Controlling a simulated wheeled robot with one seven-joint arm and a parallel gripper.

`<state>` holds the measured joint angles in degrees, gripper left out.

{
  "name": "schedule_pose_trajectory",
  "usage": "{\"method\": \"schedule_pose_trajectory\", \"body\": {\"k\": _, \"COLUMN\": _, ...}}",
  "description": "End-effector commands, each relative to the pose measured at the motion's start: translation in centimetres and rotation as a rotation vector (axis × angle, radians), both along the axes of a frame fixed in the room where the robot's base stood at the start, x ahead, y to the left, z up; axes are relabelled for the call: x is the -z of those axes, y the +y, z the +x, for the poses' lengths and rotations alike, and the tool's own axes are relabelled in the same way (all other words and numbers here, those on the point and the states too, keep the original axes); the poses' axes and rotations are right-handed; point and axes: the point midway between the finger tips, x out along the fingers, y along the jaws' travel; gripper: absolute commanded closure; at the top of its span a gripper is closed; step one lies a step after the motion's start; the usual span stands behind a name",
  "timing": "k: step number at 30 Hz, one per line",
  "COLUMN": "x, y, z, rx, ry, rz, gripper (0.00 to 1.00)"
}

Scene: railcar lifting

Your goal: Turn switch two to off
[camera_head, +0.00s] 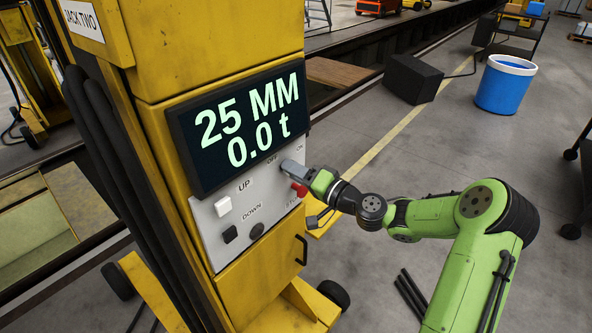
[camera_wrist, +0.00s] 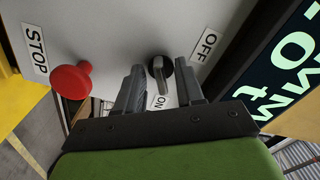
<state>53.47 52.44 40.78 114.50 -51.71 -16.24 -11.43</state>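The yellow jack column (camera_head: 150,130) carries a sign (camera_head: 82,19) reading JACK TWO. The lever appears to lie toward ON. My gripper (camera_wrist: 158,80) is open, with one finger on each side of the knob; contact is unclear.
A red STOP button (camera_wrist: 70,80) sits close beside the left finger in the wrist view. The panel (camera_head: 240,215) also has a white UP button (camera_head: 223,206) and a black DOWN button (camera_head: 230,234). The display (camera_head: 245,125) reads 25 MM and 0.0 t. Floor behind my arm is partly clear.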

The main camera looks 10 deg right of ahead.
Motion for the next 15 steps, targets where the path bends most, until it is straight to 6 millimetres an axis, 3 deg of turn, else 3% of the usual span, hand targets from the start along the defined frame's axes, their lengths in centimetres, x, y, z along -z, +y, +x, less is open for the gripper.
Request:
{"method": "schedule_pose_trajectory", "body": {"k": 5, "x": 0.05, "y": -0.02, "z": -0.01, "rx": 0.000, "ry": 0.000, "rz": 0.000, "gripper": 0.63}}
{"method": "schedule_pose_trajectory", "body": {"k": 12, "x": 0.05, "y": -0.04, "z": -0.04, "rx": 0.000, "ry": 0.000, "rz": 0.000, "gripper": 1.00}}
{"method": "schedule_pose_trajectory", "body": {"k": 15, "x": 0.06, "y": -0.05, "z": -0.04, "rx": 0.000, "ry": 0.001, "rz": -0.001, "gripper": 1.00}}
